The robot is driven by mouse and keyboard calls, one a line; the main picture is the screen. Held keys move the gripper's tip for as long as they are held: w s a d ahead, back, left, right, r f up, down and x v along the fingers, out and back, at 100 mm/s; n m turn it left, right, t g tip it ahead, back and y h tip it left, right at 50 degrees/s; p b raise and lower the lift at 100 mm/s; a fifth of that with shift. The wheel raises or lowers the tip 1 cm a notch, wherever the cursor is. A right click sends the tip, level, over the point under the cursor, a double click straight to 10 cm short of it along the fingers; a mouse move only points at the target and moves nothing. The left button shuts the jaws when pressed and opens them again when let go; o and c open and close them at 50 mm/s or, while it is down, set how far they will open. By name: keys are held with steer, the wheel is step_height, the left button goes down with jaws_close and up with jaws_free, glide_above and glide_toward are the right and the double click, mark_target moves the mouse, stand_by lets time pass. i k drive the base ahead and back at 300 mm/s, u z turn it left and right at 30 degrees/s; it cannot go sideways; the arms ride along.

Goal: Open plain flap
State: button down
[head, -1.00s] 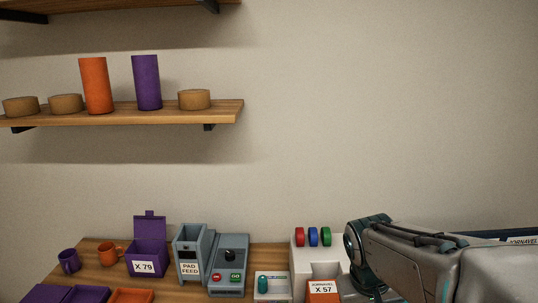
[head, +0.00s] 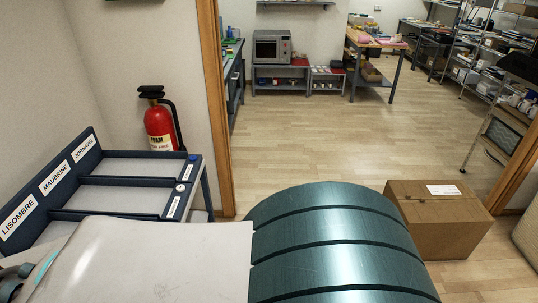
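No flap that I can pick out as the plain one shows in the head view now. My gripper is outside the picture. Only grey and teal links of my own arm fill the lower left and lower middle, and they hide part of the floor and part of the blue rack (head: 117,216).
The rack has trays labelled LISOMBRE, MAUBRINE and JORNAVEL. A red fire extinguisher (head: 160,126) hangs by the wooden door frame (head: 212,110). A closed cardboard box (head: 440,222) sits on the floor at right. Beyond lie open floor, a microwave (head: 272,47), a workbench (head: 377,43) and shelves.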

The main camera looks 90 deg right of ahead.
mark_target(423, 210)
steer(key=k, duration=0.45)
steer(key=z, duration=4.7)
steer(key=i, duration=0.3)
steer(key=u, duration=0.35)
steer(key=i, duration=2)
steer(key=u, duration=0.15)
